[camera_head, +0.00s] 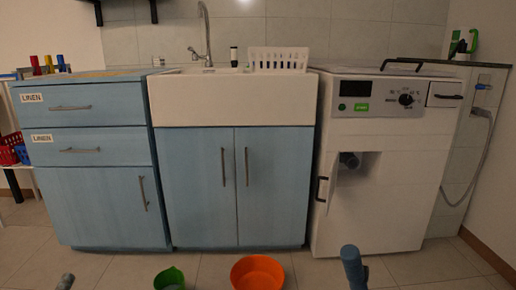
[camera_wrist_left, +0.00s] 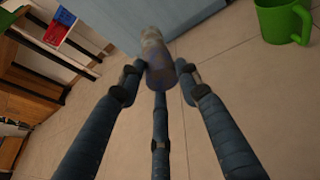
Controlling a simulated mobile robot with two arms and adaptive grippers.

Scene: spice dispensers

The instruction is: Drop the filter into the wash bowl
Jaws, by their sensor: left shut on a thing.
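In the left wrist view my left gripper (camera_wrist_left: 158,82) is shut on the filter (camera_wrist_left: 153,48), a greyish, partly see-through cylinder at the fingertips, held above the tiled floor. At the bottom left of the head view a small grey tip (camera_head: 66,281) shows; I cannot tell whether it is the filter or a finger. The orange bowl (camera_head: 257,272), which I take for the wash bowl, stands on the floor at bottom centre, well right of that tip. A blue-grey part of my right gripper (camera_head: 352,265) shows right of the bowl; its jaws are not clear.
A green mug (camera_head: 170,279) stands on the floor left of the bowl; it also shows in the left wrist view (camera_wrist_left: 284,20). Behind are blue cabinets (camera_head: 200,185), a white sink (camera_head: 235,98) and a white washing machine (camera_head: 385,200) with a small open hatch door (camera_head: 336,190).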

